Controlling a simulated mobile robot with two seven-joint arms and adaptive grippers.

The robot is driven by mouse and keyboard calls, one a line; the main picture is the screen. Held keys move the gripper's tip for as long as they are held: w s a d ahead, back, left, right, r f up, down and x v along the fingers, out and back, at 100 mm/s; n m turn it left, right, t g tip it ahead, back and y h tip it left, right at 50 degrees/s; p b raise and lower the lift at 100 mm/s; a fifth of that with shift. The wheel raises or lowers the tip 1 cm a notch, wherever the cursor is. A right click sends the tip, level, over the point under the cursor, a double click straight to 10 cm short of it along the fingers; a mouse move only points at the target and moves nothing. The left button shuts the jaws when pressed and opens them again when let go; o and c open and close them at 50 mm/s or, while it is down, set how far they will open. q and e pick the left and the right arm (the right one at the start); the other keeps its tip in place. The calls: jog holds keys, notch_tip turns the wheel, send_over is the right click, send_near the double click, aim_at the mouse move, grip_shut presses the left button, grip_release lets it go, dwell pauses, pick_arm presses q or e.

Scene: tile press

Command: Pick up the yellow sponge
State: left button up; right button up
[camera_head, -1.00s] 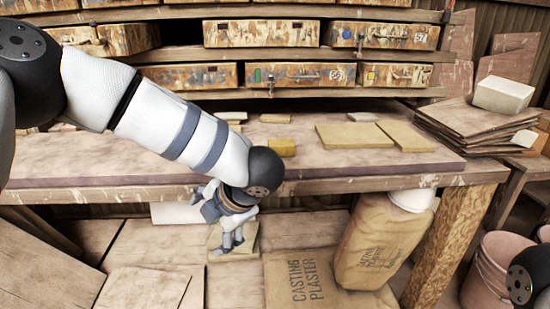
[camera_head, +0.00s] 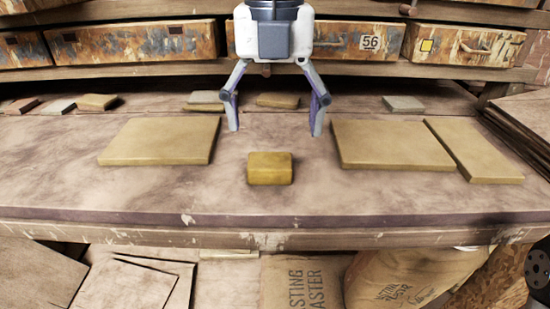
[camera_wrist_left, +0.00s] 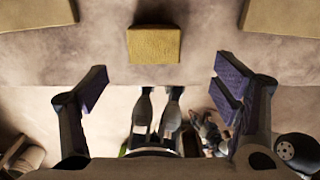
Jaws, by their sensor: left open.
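The yellow sponge (camera_head: 270,168) is a small block lying flat on the workbench (camera_head: 300,212), close to its front edge. My left gripper (camera_head: 276,132) comes down from the top of the head view, its two fingers spread wide with nothing between them. The sponge appears just below the fingertips in that view, apart from them. In the left wrist view the sponge (camera_wrist_left: 154,44) lies on the bench, ahead of the open left gripper (camera_wrist_left: 158,88) and roughly centred between its fingers. My right gripper is not in view.
Flat tan tiles lie left (camera_head: 165,140) and right (camera_head: 390,146) of the sponge, with bare bench between. Small blocks (camera_head: 278,100) sit at the back, below the drawers (camera_head: 130,42). Plaster bags (camera_head: 390,280) stand below the front edge.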

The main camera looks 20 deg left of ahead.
aim_at(269, 160)
pick_arm(q)
jog(key=f, duration=0.5)
jog(key=a+f+b, duration=0.1)
jog(key=f, duration=0.2)
jog(key=shift+w+f, duration=0.1)
jog(key=shift+w, duration=0.05)
jog(key=c, duration=1.1)
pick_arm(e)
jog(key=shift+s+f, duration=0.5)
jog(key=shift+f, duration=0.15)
